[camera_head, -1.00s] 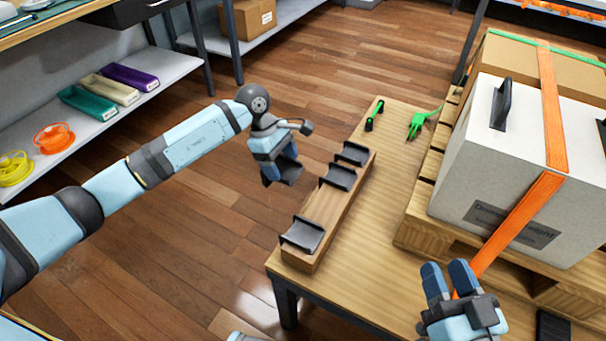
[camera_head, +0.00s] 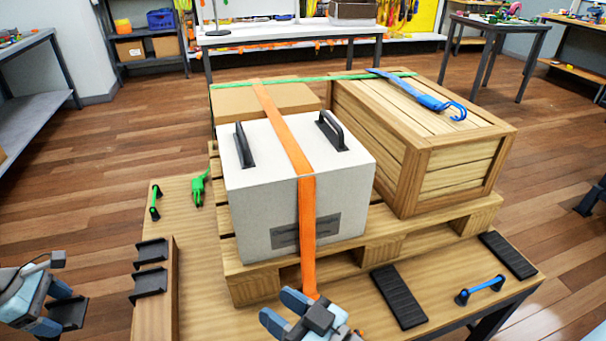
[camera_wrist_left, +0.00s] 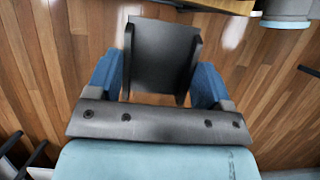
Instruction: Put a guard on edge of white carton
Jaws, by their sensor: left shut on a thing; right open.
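The white carton (camera_head: 255,190) stands on the pallet, with an orange strap (camera_head: 307,215) running over its top and down its front. Two black handle-like pieces (camera_head: 243,146) stand on its top. My left gripper (camera_head: 53,308) is at the lower left, shut on a black guard (camera_head: 70,312). The guard, an angled piece with side flanges, also shows between the blue fingers in the left wrist view (camera_wrist_left: 161,55). It is clear of the carton, left of the rack. My right gripper (camera_head: 283,311) is open in front of the pallet, near the strap's lower end.
A wooden rack (camera_head: 155,315) holds more black guards (camera_head: 150,251). A wooden crate (camera_head: 440,155) and brown carton (camera_head: 235,103) share the pallet (camera_head: 250,285). A blue strap hook (camera_head: 435,103) lies on the crate.

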